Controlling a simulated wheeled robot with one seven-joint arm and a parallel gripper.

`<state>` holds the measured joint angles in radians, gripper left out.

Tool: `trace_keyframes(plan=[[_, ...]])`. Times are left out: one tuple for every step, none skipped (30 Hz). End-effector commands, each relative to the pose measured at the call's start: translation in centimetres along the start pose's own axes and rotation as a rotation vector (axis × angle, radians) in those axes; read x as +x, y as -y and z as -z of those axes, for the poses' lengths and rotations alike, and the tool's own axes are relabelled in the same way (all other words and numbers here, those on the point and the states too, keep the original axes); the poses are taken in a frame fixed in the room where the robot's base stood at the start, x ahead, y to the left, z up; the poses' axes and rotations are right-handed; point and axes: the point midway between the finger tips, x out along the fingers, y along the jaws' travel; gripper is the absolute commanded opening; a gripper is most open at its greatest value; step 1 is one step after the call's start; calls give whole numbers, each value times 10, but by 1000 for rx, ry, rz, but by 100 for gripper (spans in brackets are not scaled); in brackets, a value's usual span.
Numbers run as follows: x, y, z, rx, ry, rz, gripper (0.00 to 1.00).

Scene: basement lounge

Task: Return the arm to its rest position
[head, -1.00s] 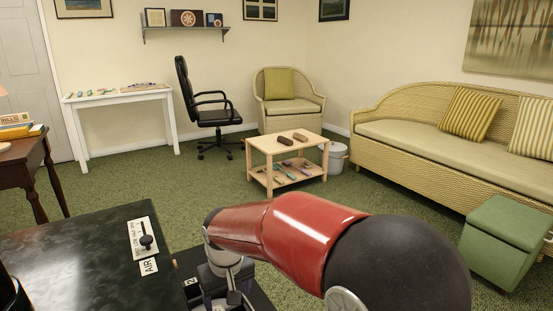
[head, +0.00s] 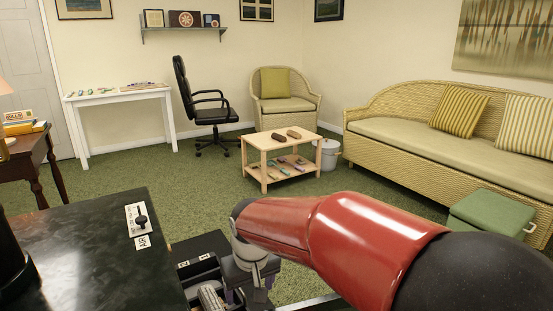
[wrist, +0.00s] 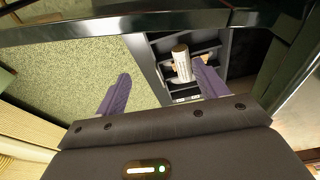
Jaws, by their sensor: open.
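My red arm reaches across the lower right of the head view. My gripper (wrist: 162,88) shows in the wrist view with its two purple fingers spread wide apart and nothing held between them. In the head view its end is low in the middle, beside and partly in front of a dark compartment tray (head: 198,270). The tray also shows in the wrist view (wrist: 229,62), near the right finger. A pale cylinder (wrist: 181,62) lies in it, close to that finger; whether they touch I cannot tell.
A dark marbled top (head: 75,250) with a black-knobbed plate (head: 136,219) is at lower left. A low wooden table (head: 280,146) holds small items. A green box stool (head: 490,220) stands before the wicker sofa (head: 380,150). Green carpet (head: 205,205) lies clear between.

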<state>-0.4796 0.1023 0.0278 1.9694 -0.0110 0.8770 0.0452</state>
Motion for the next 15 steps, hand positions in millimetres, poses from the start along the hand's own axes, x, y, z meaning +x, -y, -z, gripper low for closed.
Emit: trace_keyframes(plan=[[-8,-8,-6,18,-12,-4,72],[-12,-13,-9,27,-19,-6,72],[-18,-20,-15,41,-28,-10,72],[-23,-25,-19,53,-35,-13,72],[-28,-30,-24,64,-42,-15,72],[-34,-37,-31,82,-54,-20,72],[-39,-43,-38,95,-62,-24,72],[-45,-49,-44,110,-72,-28,72],[-52,-57,-54,131,-86,-34,72],[-58,-63,-63,150,-97,-40,72],[-64,-70,-72,168,-110,-46,72],[-72,-79,-87,197,-129,-55,72],[-78,-85,-99,220,-143,-63,72],[-83,-90,-111,241,-156,-71,72],[-88,-96,-125,268,-173,-81,72]])
